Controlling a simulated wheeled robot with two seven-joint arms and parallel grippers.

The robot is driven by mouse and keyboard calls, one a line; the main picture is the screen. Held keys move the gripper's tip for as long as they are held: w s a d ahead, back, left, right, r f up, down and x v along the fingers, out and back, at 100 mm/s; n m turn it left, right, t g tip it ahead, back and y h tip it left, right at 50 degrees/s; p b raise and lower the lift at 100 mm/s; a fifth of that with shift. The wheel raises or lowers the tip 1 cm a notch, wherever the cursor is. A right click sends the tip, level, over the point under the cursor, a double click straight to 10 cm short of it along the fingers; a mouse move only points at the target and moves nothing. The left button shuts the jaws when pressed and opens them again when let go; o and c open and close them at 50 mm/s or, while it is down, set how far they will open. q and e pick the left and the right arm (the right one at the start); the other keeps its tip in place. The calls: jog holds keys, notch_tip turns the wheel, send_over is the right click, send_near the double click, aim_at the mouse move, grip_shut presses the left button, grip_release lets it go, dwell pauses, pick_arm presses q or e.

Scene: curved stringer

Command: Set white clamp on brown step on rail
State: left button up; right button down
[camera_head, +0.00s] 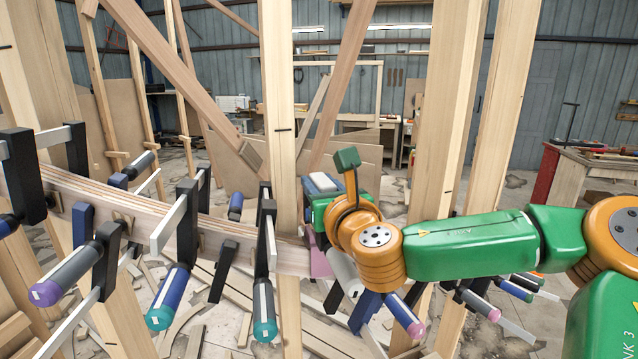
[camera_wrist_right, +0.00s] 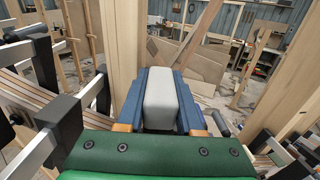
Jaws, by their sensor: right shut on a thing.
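My right gripper (camera_head: 322,190) is shut on a pale grey-white block, which I take to be part of the white clamp (camera_wrist_right: 160,98). In the right wrist view the block sits between the two blue fingers. In the head view a white cylindrical handle (camera_head: 343,270) hangs just below the gripper, partly hidden by my wrist. The curved laminated wooden rail (camera_head: 140,215) runs from the left towards the gripper; its right end is beside the gripper. I cannot pick out the brown step with certainty. My left gripper is not in view.
Several dark clamps with coloured handles, such as a teal-tipped one (camera_head: 265,310), grip the rail to the left. An upright wooden post (camera_head: 278,110) stands close to the gripper. Wood scraps cover the floor.

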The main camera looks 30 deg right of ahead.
jog(key=shift+s+a+r, duration=0.15)
jog(key=shift+s+a, duration=0.05)
jog(key=shift+a, duration=0.05)
jog(key=shift+w+d, duration=0.15)
jog(key=shift+d, duration=0.1)
dwell(0.4)
jog(key=shift+a+f+b, duration=0.15)
jog(key=shift+f+b, duration=1.65)
jog(key=shift+b, duration=0.15)
jog(key=shift+f, duration=0.1)
jog(key=shift+f+b, duration=1.4)
jog(key=shift+b, duration=0.1)
